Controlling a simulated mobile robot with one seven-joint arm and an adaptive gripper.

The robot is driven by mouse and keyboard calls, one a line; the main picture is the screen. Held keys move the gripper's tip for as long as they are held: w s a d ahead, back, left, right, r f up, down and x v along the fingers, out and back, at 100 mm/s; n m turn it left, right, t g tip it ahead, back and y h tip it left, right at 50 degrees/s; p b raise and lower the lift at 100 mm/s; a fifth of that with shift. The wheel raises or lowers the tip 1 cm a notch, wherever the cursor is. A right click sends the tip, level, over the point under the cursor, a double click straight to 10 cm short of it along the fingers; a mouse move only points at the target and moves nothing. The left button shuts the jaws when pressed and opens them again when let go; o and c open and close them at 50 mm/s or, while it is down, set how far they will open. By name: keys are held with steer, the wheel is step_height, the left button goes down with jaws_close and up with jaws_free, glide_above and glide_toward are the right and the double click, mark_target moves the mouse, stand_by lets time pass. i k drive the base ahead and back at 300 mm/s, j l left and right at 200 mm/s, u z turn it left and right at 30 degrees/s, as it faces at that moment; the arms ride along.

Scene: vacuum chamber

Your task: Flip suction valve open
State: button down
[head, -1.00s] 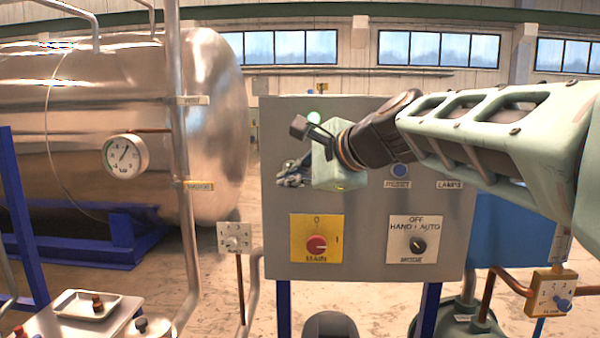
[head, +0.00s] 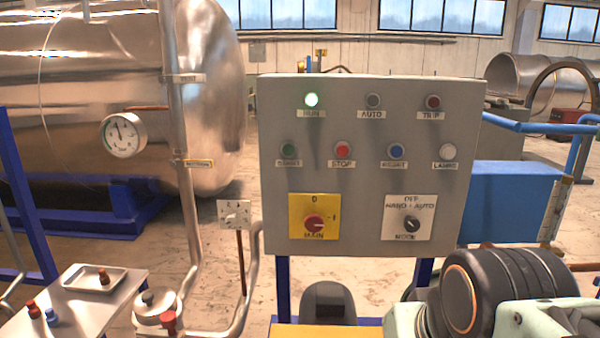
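I cannot tell for certain which part is the suction valve. A white plate with a small knob (head: 234,214) stands on a thin post just right of that pipe. A pot-like fitting with a red knob (head: 168,321) is at the lower left. My gripper is out of view; only black and pale green links of my arm show at the lower right.
A round gauge (head: 124,134) is left of the pipe. A side table with a tray (head: 75,278) is at the lower left.

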mark_target(185, 163)
steer(key=u, duration=1.3)
